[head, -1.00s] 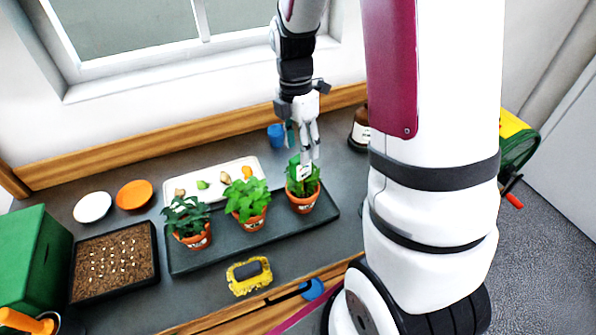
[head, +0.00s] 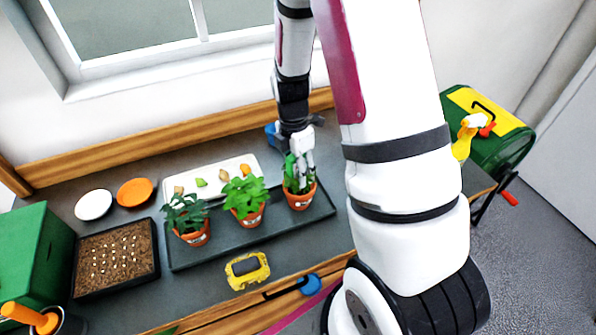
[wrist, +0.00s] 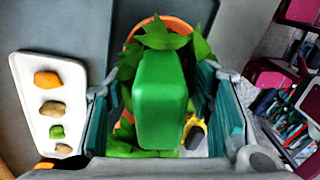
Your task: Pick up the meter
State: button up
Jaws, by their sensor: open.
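A green block-shaped head, which looks like the meter (wrist: 160,100), stands among the leaves of the right-hand potted plant. In the head view that plant's terracotta pot (head: 300,200) is at the right end of the dark tray. My gripper (head: 298,172) is down at this plant, pointing downward. In the wrist view my gripper (wrist: 165,105) is open, with one teal finger on each side of the green head. I cannot tell whether the fingers touch it. The meter's lower part is hidden by its head and the leaves.
Two more potted plants (head: 187,218) (head: 246,200) stand left on the dark tray (head: 215,250). A white tray (head: 213,170) with small produce lies behind. A yellow item with a dark top (head: 247,270) lies in front. A seed tray (head: 115,292) and green box (head: 35,262) are left.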

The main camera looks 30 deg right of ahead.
jog(key=shift+c, duration=0.3)
grip_shut()
notch_tip(320, 180, up, 10)
jog(key=shift+r+b, duration=0.1)
jog(key=shift+b, duration=0.25)
notch_tip(320, 180, up, 7)
jog(key=p, duration=0.3)
dwell(0.5)
